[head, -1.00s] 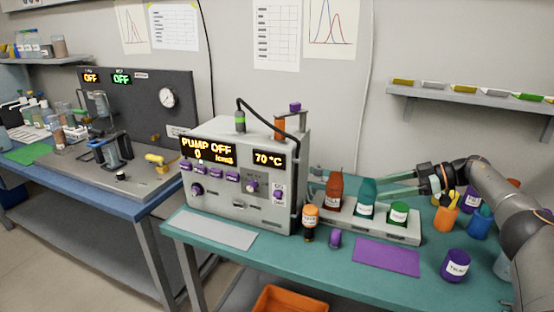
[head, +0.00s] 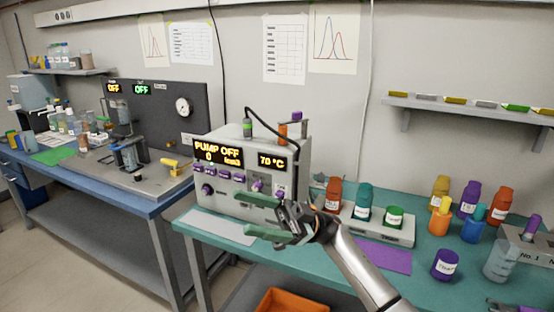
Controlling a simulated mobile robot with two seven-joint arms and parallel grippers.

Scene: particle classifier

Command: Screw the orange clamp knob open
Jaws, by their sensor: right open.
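A small orange part (head: 283,134) stands on top of the grey pump unit (head: 300,152), beside a purple cap. My right gripper (head: 243,214) is open and empty, with its two green fingers pointing left in front of the pump unit's lower front panel. It hides part of that panel and the bench just before it. Any gap between fingers and panel is hard to judge. My left gripper is not in view.
A rack (head: 390,230) with red, teal and green bottles stands right of the unit. A purple mat (head: 385,256), a purple jar (head: 445,264) and several coloured bottles are further right. A grey mat (head: 218,227) lies front left. The blue bench (head: 100,187) stands left.

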